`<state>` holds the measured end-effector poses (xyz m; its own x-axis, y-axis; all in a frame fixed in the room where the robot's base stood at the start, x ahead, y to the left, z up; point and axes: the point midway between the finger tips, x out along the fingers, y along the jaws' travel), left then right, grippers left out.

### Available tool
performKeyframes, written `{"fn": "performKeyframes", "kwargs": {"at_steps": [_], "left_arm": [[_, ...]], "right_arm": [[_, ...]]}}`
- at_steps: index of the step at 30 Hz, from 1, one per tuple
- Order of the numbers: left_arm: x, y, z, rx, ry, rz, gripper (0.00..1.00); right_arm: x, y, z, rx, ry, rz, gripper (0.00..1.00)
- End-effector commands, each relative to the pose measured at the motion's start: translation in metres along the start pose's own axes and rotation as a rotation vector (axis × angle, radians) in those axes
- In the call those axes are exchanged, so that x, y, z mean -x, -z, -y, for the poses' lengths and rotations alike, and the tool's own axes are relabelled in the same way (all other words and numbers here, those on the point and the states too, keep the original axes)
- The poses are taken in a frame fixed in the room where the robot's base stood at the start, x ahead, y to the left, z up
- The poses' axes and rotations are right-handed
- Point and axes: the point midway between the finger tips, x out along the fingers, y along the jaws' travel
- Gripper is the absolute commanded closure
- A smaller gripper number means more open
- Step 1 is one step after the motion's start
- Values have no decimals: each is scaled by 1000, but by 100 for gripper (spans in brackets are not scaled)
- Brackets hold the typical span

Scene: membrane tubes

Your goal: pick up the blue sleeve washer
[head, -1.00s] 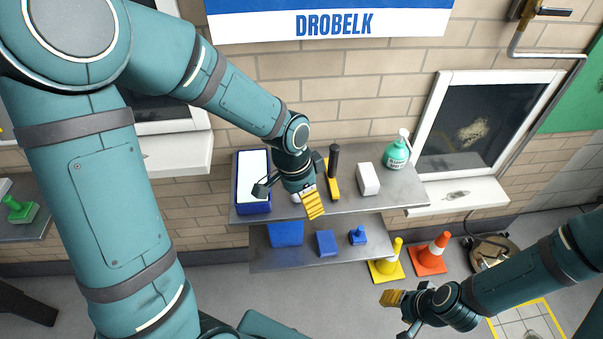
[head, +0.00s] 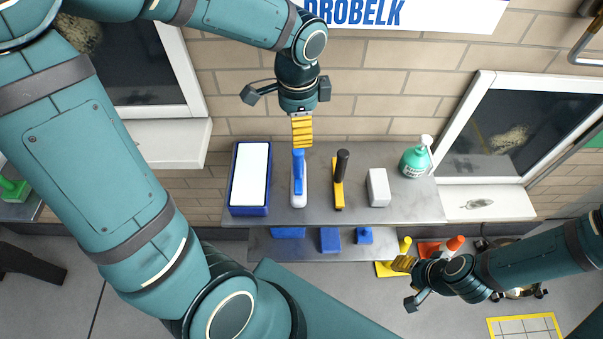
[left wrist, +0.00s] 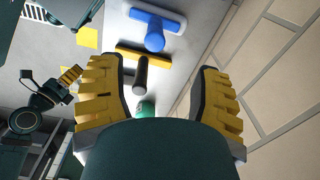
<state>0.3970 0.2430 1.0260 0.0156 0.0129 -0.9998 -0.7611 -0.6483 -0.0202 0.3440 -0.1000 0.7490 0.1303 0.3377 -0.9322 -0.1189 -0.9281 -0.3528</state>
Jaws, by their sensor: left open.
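The blue sleeve washer (head: 298,192) lies on the upper grey shelf, with a blue handle on top and a pale sleeve. It also shows at the top of the left wrist view (left wrist: 160,20) as a blue T shape. My left gripper (head: 302,134) is above and behind it, by the wall. In the left wrist view, its two yellow-padded fingers (left wrist: 158,95) are wide apart with nothing held between them; the washer is beyond them. My right gripper (head: 404,282) is at the lower right, away from the washer; its finger opening is unclear.
On the upper shelf (head: 389,215) stand a blue tray (head: 250,211), a yellow squeegee with black handle (head: 339,185), a white block (head: 378,187) and a green bottle (head: 414,162). Blue items (head: 331,239) lie on the lower shelf. The brick wall (head: 370,95) is close behind.

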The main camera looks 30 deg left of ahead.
Motion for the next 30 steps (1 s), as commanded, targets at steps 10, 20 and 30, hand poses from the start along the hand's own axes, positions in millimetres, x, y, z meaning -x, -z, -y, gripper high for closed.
{"fn": "performKeyframes", "kwargs": {"at_steps": [10,20,30], "left_arm": [[-54,0,0,1,-1,1,35],[-89,-2,-8,0,-2,2,35],[-109,-2,-8,1,-1,-2,35]], "right_arm": [[-16,2,-6,1,0,-9,53],[-31,4,-11,2,-1,-16,53],[-36,5,-14,3,-1,-20,53]]}}
